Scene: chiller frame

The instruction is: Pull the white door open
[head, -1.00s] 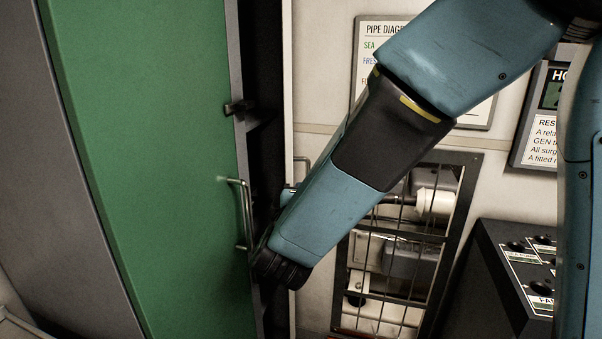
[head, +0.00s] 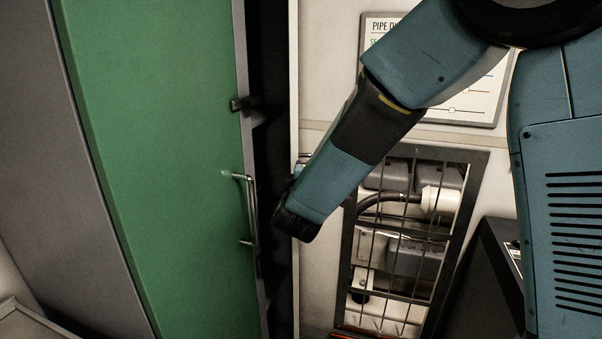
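A green door (head: 160,150) with a metal bar handle (head: 250,210) fills the left of the head view. A dark gap runs along its right edge, bordered by a narrow white upright edge (head: 294,90). I cannot tell whether this edge belongs to the white door or to a frame. No full white door face with a handle shows. My arm reaches down from the upper right and its dark joint ends close to the right of the green door's handle, apparently apart from it. My gripper is hidden behind the arm; only a small blue part of the arm peeks out beside the white edge.
A barred opening (head: 410,240) with pipes and grey boxes is in the white wall right of my arm. A pipe diagram sign (head: 470,105) hangs above it. A dark console (head: 490,270) stands at the lower right. A latch piece (head: 245,104) sticks out from the green door's edge.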

